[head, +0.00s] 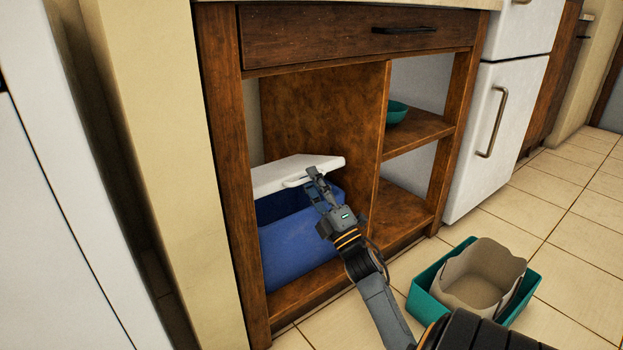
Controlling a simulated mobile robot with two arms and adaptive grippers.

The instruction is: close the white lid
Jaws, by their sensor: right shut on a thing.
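The white lid (297,173) sits over a blue bin (297,238) in the left bay of the wooden shelving. The lid is tilted, with a dark gap between its front edge and the bin's rim. My right gripper (315,177) is at the lid's front edge, shut on what looks like the small white handle (292,183) there. The fingers hide part of the handle and of the bin's right side. My left gripper is not in view.
The wooden shelving (222,170) has a side post at left and a low front board. A teal bowl (396,111) stands on the right shelf. A teal container (427,297) with a beige bag (480,275) stands on the tiled floor at right. A white fridge (497,130) adjoins the shelving.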

